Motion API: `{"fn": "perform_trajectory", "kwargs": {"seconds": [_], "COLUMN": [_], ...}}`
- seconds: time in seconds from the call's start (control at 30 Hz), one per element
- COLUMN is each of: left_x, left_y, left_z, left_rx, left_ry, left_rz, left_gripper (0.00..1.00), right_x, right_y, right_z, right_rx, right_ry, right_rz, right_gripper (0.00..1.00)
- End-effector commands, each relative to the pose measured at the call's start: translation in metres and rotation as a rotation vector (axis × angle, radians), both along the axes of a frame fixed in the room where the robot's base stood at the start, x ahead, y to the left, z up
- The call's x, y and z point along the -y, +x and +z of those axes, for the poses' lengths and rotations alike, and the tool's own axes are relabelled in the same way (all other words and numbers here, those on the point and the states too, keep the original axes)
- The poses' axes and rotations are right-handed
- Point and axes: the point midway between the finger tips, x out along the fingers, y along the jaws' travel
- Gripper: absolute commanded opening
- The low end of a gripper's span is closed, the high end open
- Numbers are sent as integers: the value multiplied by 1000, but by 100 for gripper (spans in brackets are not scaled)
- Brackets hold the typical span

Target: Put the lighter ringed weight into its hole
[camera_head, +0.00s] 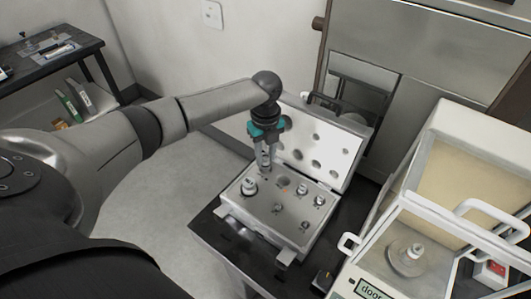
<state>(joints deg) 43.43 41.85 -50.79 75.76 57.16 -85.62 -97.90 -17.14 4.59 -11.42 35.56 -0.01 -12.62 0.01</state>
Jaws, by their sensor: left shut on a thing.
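An open weight case (236,205) stands on the dark table, with its pale lid leaning back behind it. Several metal weights stand in its holes, among them a large one (250,187) at the left and a smaller one (319,201) at the right. A dark empty-looking hole (283,183) with a reddish spot is near the back middle. My left gripper (265,166) points down over the back left of the case, left of that hole. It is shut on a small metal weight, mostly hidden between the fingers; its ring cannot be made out. My right gripper is out of view.
A glass-sided balance (440,130) stands at the right, with a weight (414,251) on its round pan and a display in front. The case lid (325,150) rises close behind my left gripper. Another dark table (60,58) is at the far left.

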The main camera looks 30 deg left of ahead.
Motion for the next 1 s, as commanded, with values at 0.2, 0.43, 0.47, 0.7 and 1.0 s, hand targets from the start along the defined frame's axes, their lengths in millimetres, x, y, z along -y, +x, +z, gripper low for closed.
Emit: {"fn": "perform_trajectory", "kwargs": {"seconds": [0.2, 0.43, 0.47, 0.7, 1.0], "left_x": [0, 0, 0, 0, 0], "left_y": [0, 0, 0, 0, 0], "left_z": [0, 0, 0, 1, 0], "left_rx": [1, 0, 0, 0, 0], "left_ry": [-1, 0, 0, 0, 0], "left_rz": [0, 0, 0, 0, 0], "left_gripper": [0, 0, 0, 0, 0], "right_x": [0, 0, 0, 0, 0], "right_y": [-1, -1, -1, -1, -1], "right_z": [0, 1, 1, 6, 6], "right_rx": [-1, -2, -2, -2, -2], "right_ry": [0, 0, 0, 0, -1], "right_rz": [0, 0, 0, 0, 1], "right_gripper": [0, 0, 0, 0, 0]}}
